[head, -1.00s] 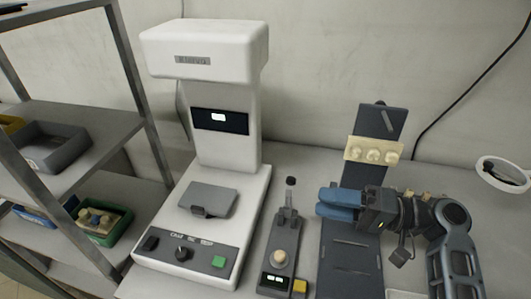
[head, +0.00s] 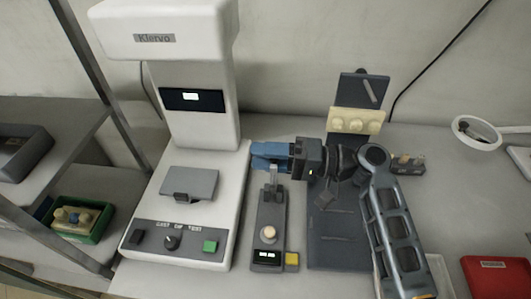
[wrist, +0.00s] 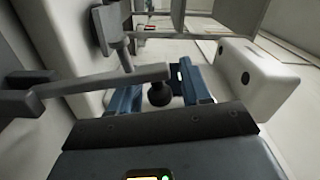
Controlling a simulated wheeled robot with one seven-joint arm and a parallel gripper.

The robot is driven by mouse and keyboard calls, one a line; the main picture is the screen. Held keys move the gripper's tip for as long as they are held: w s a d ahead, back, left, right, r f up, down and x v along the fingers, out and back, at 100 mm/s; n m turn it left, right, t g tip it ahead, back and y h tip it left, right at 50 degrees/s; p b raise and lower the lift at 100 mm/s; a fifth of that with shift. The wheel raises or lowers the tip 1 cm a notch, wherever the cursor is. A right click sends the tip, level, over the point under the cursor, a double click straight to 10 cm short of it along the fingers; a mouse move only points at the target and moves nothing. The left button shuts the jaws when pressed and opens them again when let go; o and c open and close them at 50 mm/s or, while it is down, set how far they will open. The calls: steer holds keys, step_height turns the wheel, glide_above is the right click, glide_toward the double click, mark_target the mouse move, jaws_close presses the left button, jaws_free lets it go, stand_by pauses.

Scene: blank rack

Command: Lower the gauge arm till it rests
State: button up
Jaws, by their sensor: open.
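The gauge (head: 268,230) is a narrow dark unit with a cream round pad, a lit display and a yellow button. Its upright post (head: 272,182) stands at the back. My gripper (head: 270,156), with blue fingers, is at the top of this post and hides the upper part in the head view. In the wrist view a grey bar, which looks like the gauge arm (wrist: 100,82), reaches in from the left. A dark ball knob (wrist: 160,94) at its end lies between my open fingers (wrist: 158,86). I cannot tell whether they touch it.
A white Klervo machine (head: 228,190) stands close on the left. A dark stand (head: 340,240) with a cream block (head: 356,121) is right of the gauge, partly behind my arm. A red box (head: 497,278) and a white ring (head: 476,120) are farther right. Shelves with bins are left.

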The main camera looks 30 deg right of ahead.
steer(key=shift+c, duration=0.4)
jaws_close()
